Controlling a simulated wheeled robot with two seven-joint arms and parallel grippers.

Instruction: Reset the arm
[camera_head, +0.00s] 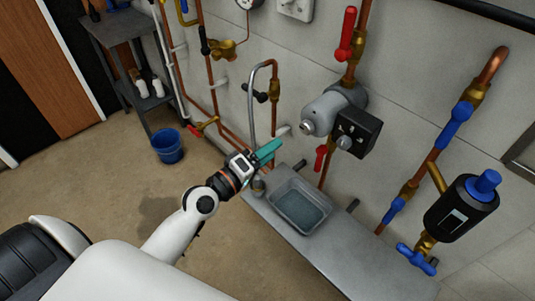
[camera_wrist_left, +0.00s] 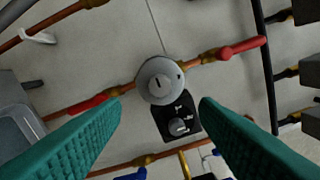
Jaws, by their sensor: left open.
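My left arm (camera_head: 165,232) reaches in from the lower left of the head view. Its gripper (camera_head: 268,151) has teal fingers and hangs near the wall pipes, left of the grey pump (camera_head: 328,108). In the left wrist view the two teal fingers (camera_wrist_left: 158,140) are spread wide with nothing between them. Beyond them the round grey pump (camera_wrist_left: 160,80) and its black control box (camera_wrist_left: 176,117) face the camera, apart from the fingers. My right gripper is in neither view.
A metal shelf (camera_head: 330,262) with a clear tray (camera_head: 299,206) stands below the pump. Copper pipes carry red-handled (camera_head: 347,33) and blue-handled (camera_head: 455,125) valves. A blue bucket (camera_head: 167,146) and a grey cart (camera_head: 118,28) stand at the left. The brown floor (camera_head: 90,185) is mostly clear.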

